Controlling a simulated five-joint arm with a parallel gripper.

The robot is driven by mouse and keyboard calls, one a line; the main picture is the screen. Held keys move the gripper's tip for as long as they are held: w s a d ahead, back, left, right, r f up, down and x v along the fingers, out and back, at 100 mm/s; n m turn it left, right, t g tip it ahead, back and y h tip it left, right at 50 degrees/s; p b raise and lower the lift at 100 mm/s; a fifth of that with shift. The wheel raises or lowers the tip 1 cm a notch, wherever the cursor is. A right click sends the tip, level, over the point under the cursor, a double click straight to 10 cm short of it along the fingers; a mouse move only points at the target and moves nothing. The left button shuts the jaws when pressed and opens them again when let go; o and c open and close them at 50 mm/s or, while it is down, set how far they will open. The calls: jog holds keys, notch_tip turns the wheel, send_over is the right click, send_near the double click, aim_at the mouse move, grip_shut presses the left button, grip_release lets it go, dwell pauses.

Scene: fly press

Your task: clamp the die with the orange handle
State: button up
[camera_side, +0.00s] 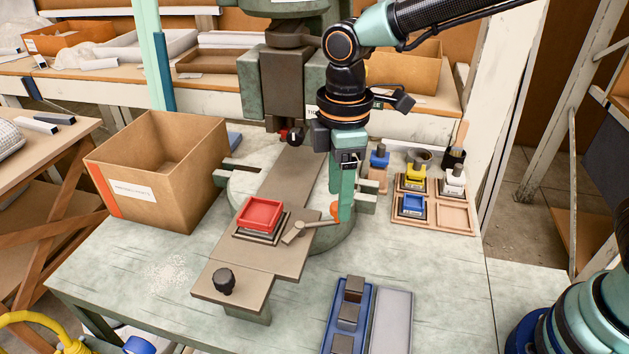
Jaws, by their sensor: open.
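The die, a red square block on a dark base (260,215), sits on the brown slide plate (225,262) of the press. The clamp lever (308,228) lies just right of the die, and its orange handle end (336,212) points right. My gripper (343,208) points down at the orange handle, with its fingers at or around it. It is open. The fingers partly hide the handle, and I cannot tell whether they touch it.
A cardboard box (160,175) stands left of the press. A wooden tray (455,218) with yellow, white and blue dies is at right. A blue tray (335,330) with metal blocks lies in front. A black knob (224,281) stands on the slide's near end. The press ram (290,90) hangs behind.

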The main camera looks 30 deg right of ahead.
jog(key=shift+f, duration=0.8)
grip_shut()
jog(key=shift+r, duration=0.1)
dwell(0.9)
